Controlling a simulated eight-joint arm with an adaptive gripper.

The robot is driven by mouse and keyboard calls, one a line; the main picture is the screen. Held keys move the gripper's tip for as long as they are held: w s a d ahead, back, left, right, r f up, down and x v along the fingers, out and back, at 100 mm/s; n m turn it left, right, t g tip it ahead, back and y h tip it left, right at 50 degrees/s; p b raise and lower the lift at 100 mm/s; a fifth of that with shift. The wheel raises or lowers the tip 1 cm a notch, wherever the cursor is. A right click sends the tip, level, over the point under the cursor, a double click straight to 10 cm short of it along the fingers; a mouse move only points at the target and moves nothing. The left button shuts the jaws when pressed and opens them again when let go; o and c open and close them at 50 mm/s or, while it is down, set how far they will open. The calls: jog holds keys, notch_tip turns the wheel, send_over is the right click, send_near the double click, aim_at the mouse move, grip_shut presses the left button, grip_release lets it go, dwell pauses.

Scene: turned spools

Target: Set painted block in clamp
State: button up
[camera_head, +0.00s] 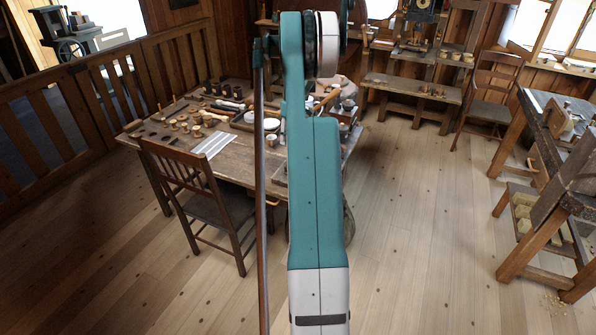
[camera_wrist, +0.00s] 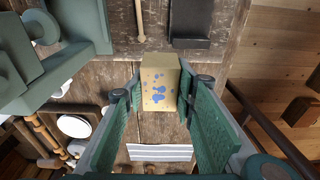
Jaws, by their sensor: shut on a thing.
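The painted block (camera_wrist: 158,78), tan with blue paint spots, sits between the two green fingers of my gripper (camera_wrist: 161,90) in the wrist view. The fingers are shut on its two sides, and a spotted face points toward the camera. A large grey-green angular metal piece (camera_wrist: 75,25) stands at the upper left of the wrist view, apart from the block. It looks like the clamp, but I cannot tell for sure. In the head view my own arm hides the gripper and the block.
Below the block is the worn wooden workbench (camera_wrist: 120,50), with a dark flat piece (camera_wrist: 190,25) and a striped white sheet (camera_wrist: 160,152). Spools, cups and tools crowd the bench in the head view. A chair (camera_head: 200,195) stands at its front.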

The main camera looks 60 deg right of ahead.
jog(key=s+a, duration=0.6)
jog(key=s, duration=0.1)
jog(key=shift+s+r+p, duration=0.15)
jog(key=shift+r+p, duration=0.1)
jog(key=shift+p, duration=0.1)
jog(key=shift+f+b, duration=0.35)
jog(key=shift+f, duration=2.75)
jog(key=shift+f, duration=1.9)
jog(key=shift+f+b, duration=0.15)
jog(key=shift+b, duration=0.25)
jog(key=o, duration=1)
